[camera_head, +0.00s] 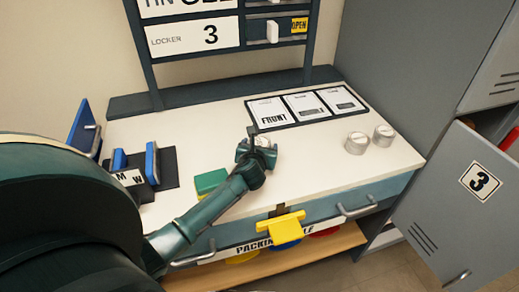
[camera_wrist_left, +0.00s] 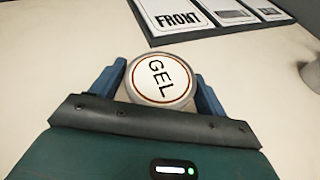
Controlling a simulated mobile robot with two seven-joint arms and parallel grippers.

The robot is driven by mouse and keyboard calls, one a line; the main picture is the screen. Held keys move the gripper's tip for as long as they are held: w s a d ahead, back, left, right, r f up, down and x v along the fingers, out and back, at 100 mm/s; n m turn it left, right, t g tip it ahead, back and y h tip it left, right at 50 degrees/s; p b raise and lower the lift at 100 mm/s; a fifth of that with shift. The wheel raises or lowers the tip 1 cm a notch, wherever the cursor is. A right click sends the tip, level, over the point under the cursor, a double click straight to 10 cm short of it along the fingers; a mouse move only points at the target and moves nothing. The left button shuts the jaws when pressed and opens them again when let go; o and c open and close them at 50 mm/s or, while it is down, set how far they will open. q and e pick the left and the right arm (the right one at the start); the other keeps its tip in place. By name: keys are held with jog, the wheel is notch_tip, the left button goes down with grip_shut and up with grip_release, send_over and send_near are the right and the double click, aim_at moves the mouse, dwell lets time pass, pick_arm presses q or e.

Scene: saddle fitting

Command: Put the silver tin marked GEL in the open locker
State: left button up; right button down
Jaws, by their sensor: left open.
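The silver tin marked GEL (camera_wrist_left: 161,80) stands on the white table between the two blue fingers of my left gripper (camera_wrist_left: 158,88) in the left wrist view. The fingers are open, one on each side of the tin. In the head view the tin (camera_head: 263,142) is partly hidden by my left gripper (camera_head: 258,150). The open locker (camera_head: 505,143) is at the right, its grey door (camera_head: 470,215) marked 3 swung outward. My right gripper does not show.
Two other silver tins (camera_head: 357,143) (camera_head: 384,135) stand at the table's right. A dark board with cards (camera_head: 272,113) lies behind the gripper. A green block (camera_head: 210,182) and blue stands (camera_head: 152,163) are at the left. Yellow piece (camera_head: 282,226) hangs at the front edge.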

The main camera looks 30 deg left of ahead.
pick_arm(q)
jog(key=shift+w+a+f, duration=0.2)
jog(key=shift+w+f, duration=0.05)
jog(key=shift+w, duration=0.25)
jog(key=shift+c, duration=0.4)
jog(key=c, duration=0.8)
jog(key=shift+r, duration=0.2)
jog(key=shift+c, duration=0.3)
